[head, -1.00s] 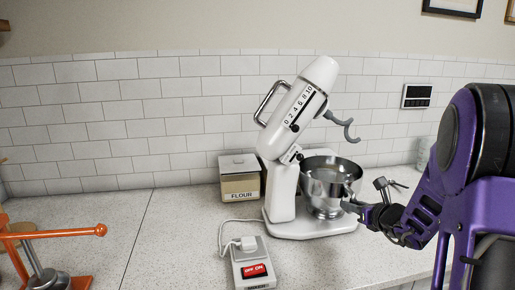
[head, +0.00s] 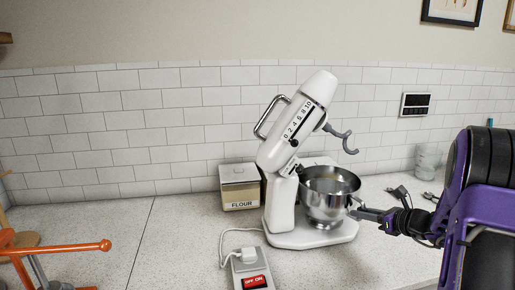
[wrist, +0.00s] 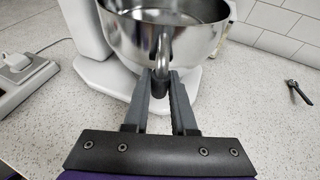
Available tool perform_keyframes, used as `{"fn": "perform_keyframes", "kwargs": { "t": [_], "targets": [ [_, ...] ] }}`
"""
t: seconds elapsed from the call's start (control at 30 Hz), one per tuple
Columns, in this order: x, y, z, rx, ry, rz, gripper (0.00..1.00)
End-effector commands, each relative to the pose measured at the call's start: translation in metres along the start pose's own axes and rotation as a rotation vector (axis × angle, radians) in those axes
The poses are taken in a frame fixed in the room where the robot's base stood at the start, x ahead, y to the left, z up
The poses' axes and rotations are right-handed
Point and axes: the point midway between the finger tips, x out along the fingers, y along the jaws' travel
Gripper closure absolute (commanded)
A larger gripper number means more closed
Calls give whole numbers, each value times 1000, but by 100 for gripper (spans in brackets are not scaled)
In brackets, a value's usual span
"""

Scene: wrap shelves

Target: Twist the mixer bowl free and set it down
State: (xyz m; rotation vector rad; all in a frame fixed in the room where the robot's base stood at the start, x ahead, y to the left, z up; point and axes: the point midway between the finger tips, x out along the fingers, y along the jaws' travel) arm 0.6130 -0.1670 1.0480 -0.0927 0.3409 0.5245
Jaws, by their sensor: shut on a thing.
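The steel mixer bowl (head: 325,207) sits upright on the base of the white mixer (head: 292,160), whose head is tilted up with the dough hook (head: 344,138) clear above the bowl. The bowl also fills the top of the wrist view (wrist: 180,38). My gripper (head: 354,213) is at the bowl's right side. In the wrist view my gripper (wrist: 160,82) is shut on the bowl's handle (wrist: 163,52), with its lower end between the fingertips. The bowl's foot is partly hidden by my gripper in the wrist view.
A flour box (head: 239,187) stands behind and left of the mixer. A power strip (head: 250,270) with a plugged cord lies in front left. An orange-handled tool (head: 50,250) is at far left. Glasses (head: 428,160) stand at the back right.

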Motion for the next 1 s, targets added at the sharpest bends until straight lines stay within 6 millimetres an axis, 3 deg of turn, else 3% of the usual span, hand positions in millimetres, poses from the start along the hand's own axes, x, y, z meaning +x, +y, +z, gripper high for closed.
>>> {"fn": "perform_keyframes", "kwargs": {
  "t": [0.27,1.0],
  "targets": [
    [1,-14,2,-33,-4,84,100],
    [-9,-13,30,-35,-7,88,100]
  ]
}}
